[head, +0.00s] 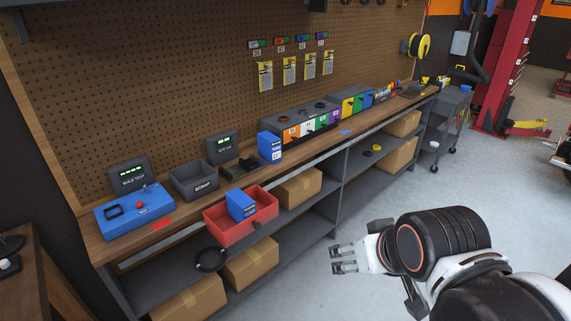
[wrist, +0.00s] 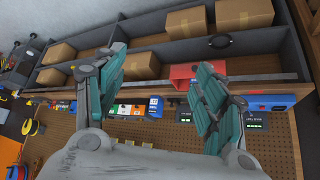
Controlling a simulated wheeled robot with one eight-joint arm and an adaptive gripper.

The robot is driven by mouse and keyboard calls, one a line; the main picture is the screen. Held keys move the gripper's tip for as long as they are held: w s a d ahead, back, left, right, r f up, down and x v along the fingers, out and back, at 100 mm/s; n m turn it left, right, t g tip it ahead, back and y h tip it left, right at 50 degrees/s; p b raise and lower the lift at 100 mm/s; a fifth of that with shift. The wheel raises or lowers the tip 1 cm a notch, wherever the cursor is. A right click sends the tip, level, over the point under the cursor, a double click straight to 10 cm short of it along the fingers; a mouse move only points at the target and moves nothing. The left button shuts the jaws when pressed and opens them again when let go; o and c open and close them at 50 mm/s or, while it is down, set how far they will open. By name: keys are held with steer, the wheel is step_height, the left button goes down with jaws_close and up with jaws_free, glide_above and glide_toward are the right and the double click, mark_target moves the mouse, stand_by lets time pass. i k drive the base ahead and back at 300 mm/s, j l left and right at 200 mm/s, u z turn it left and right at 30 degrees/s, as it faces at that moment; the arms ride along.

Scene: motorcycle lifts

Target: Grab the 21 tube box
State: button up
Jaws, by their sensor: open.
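Two small blue boxes with white labels are in the head view. One blue box (head: 269,147) stands upright on the workbench. The other blue box (head: 240,206) sits tilted in a red open bin (head: 268,213) at the bench's front edge. The labels are too small for me to tell which box is the 21 tube box. My gripper (head: 343,259) is open and empty, out over the floor to the right of the bin and apart from both boxes. In the wrist view my gripper (wrist: 160,72) has its fingers spread, with the standing blue box (wrist: 155,105) beyond them, upside down.
The workbench (head: 105,249) runs along a pegboard wall. It holds a blue bulb test unit (head: 134,213), a grey scrap bin (head: 194,181) and a row of coloured bins (head: 310,127). The grey floor in front is clear.

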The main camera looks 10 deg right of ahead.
mark_target(269, 145)
steer(key=i+j, duration=0.3)
steer(key=i, duration=0.15)
steer(key=i+j, duration=0.3)
steer(key=i, duration=0.15)
steer(key=z, duration=0.05)
